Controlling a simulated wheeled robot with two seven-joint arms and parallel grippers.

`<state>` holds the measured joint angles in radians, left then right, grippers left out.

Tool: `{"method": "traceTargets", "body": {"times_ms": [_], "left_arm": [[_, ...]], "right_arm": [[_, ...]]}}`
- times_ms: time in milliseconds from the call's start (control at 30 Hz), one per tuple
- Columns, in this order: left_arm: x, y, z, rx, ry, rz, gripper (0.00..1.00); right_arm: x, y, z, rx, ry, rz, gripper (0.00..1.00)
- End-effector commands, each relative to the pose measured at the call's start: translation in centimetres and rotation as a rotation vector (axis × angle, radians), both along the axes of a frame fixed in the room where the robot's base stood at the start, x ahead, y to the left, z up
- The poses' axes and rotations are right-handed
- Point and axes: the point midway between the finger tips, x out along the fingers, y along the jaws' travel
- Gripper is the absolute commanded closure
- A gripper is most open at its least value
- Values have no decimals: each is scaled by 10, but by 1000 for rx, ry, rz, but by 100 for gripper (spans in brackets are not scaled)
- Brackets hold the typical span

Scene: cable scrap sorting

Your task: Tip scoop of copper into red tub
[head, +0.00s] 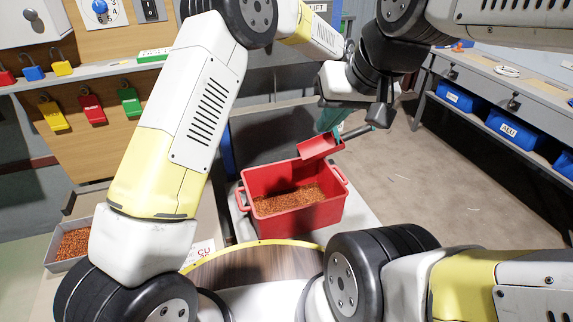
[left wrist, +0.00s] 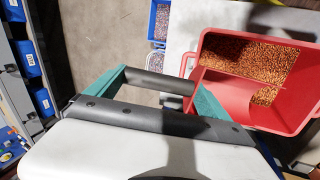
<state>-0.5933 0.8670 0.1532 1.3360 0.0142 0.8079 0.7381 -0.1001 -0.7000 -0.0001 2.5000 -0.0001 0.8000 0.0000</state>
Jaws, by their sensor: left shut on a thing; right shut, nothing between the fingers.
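The red tub (head: 290,222) stands on a pale surface in the middle of the head view, with copper granules (head: 290,200) on its floor. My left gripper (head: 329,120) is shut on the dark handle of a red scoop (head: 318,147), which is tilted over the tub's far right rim. I see no granules on the scoop's visible surface. In the left wrist view, the teal fingers (left wrist: 158,84) grip the handle, and the red scoop (left wrist: 222,92) overlaps the tub (left wrist: 300,50). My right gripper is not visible.
A grey tray (head: 50,263) of copper granules sits at the left, partly behind my arm. Blue bins (head: 505,130) line a shelf under the right-hand bench (head: 480,78). Open floor lies right of the tub.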

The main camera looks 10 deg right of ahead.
Motion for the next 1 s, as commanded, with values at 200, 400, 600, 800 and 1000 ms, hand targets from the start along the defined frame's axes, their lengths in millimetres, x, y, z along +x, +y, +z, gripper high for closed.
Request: {"method": "traceTargets", "body": {"times_ms": [200,400,600,800,1000], "left_arm": [[1,-3,-1,32,-1,2,73],[0,-6,-3,49,1,-1,73],[1,-12,-8,135,4,0,73],[2,-11,-8,136,5,2,73],[2,-11,-1,134,4,1,73]], "right_arm": [[0,0,0,0,0,0,100],[0,0,0,0,0,0,100],[0,0,0,0,0,0,100],[0,0,0,0,0,0,100],[0,0,0,0,0,0,100]]}}
